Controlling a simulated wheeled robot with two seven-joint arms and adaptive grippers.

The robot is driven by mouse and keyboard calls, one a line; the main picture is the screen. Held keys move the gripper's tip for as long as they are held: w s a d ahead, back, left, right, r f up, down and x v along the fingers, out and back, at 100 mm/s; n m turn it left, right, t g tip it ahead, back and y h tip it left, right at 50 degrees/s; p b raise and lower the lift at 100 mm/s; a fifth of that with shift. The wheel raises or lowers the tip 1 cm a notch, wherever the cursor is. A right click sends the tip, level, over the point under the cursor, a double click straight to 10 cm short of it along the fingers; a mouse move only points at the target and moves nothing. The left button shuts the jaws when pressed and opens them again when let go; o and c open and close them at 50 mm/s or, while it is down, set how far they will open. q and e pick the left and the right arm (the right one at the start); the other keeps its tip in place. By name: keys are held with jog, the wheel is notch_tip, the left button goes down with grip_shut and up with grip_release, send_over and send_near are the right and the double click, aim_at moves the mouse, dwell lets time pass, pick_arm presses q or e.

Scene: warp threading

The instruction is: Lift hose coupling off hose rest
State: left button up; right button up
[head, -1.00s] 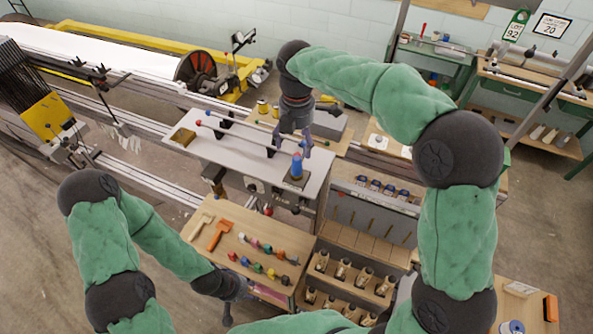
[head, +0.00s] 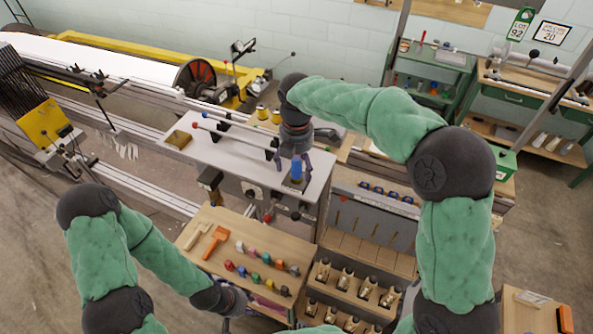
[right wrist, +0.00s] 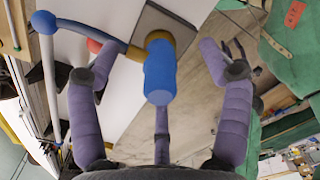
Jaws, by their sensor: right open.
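The hose coupling (head: 296,168) is a blue upright cylinder on the dark square hose rest (head: 289,186), near the right end of the grey bench top. My right gripper (head: 294,164) is directly above it, pointing down and open. In the right wrist view the blue coupling (right wrist: 159,75) lies between the spread purple fingers, with visible gaps on both sides.
Two rods with red and blue ball ends (head: 230,138) lie across dark supports on the bench top (head: 240,160), left of the coupling. Several coloured pieces and an orange tool (head: 215,242) lie on the wooden table in front. Racks of spools (head: 345,281) stand at right.

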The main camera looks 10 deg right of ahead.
jog(key=c, duration=1.4)
jog(key=shift+c, duration=0.2)
jog(key=shift+r, duration=0.1)
jog(key=shift+r+p, duration=2.65)
jog(key=shift+r, duration=0.3)
